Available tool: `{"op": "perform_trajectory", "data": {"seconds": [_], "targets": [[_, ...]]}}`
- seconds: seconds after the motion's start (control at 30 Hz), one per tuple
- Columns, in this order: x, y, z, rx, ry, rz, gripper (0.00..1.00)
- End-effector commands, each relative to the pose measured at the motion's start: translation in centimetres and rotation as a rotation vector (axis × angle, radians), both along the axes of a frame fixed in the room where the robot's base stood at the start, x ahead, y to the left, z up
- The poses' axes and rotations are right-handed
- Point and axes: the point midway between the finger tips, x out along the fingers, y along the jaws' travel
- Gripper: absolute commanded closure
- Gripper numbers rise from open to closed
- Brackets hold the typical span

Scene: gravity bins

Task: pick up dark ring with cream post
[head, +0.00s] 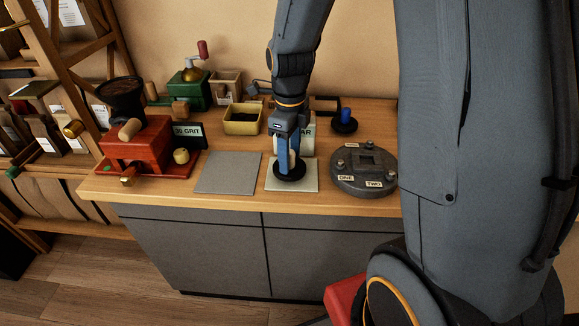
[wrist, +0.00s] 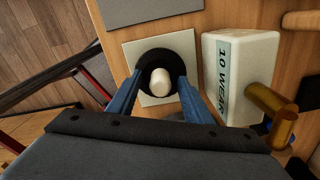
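The dark ring (head: 290,182) lies on a pale square mat (head: 308,184) near the counter's front edge. In the wrist view the ring (wrist: 152,59) shows from above, with its cream post (wrist: 160,82) standing in the middle. My gripper (head: 285,160) points down over it, and its blue fingers partly hide the post in the head view. In the wrist view the fingertips (wrist: 160,84) sit on either side of the post, with a gap to it on both sides. My gripper is open and holds nothing. Whether the fingertips touch the ring is unclear.
A white block (wrist: 235,70) labelled "10 WEAR" stands close at the right of my gripper. A grey disc (head: 362,185) with labels lies right of the mat, a blue post on a dark base (head: 345,121) behind. A grey mat (head: 228,173) and red grinder (head: 140,150) are left.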

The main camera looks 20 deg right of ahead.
Motion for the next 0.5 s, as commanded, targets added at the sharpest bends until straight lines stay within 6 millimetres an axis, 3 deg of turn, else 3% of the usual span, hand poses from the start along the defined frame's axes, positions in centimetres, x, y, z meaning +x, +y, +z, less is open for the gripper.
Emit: {"op": "perform_trajectory", "data": {"seconds": [0.03, 0.27, 0.5], "targets": [[0.00, 0.00, 0.01, 0.000, 0.000, 0.000, 0.62], [0.01, 0.01, 0.03, 0.000, 0.000, 0.000, 1.00], [0.06, 0.00, 0.08, 0.000, -0.001, 0.000, 1.00]]}}
